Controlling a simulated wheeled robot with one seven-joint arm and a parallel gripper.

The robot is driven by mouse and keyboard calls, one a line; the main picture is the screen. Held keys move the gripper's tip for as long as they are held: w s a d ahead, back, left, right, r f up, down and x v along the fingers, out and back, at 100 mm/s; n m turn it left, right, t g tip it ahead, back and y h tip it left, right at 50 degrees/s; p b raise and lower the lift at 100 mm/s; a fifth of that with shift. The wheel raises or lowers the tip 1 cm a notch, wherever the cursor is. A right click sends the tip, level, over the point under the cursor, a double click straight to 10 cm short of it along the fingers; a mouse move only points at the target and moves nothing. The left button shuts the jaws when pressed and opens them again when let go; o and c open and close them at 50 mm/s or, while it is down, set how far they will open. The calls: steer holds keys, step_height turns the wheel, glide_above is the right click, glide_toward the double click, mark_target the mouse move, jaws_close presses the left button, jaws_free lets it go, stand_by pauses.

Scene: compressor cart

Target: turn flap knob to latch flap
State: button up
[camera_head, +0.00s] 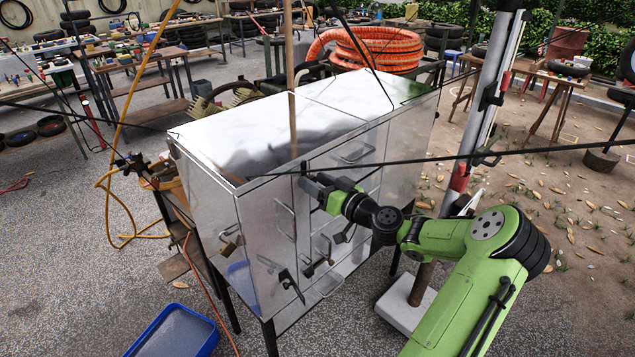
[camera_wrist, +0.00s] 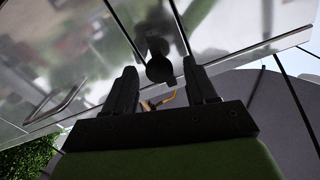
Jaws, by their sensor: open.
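The flap knob (camera_wrist: 159,69) is a dark round knob on the shiny metal panel in the wrist view. It appears between or just beyond my fingertips; I cannot tell whether they touch it. A dark narrow piece shows behind it, beside a seam in the panel. My gripper (camera_wrist: 160,78) is open, with one black finger on each side of the knob. In the head view my gripper (camera_head: 309,186) is at the upper front of the metal cabinet (camera_head: 262,215). The knob cannot be made out there, as the gripper covers that spot.
Thin dark cables cross in front of the cabinet. A pole on a pale base (camera_head: 405,308) stands to the right. A blue tray (camera_head: 176,332) lies at the lower left.

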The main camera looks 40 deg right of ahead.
jaws_close()
steer(key=shift+m, duration=0.4)
steer(key=shift+d+f+m+p, duration=0.15)
steer(key=shift+m+p, duration=2.1)
steer(key=shift+m, duration=2)
steer(key=shift+f+m+p, duration=0.1)
steer(key=shift+m+p, duration=2.15)
steer(key=shift+m, duration=2)
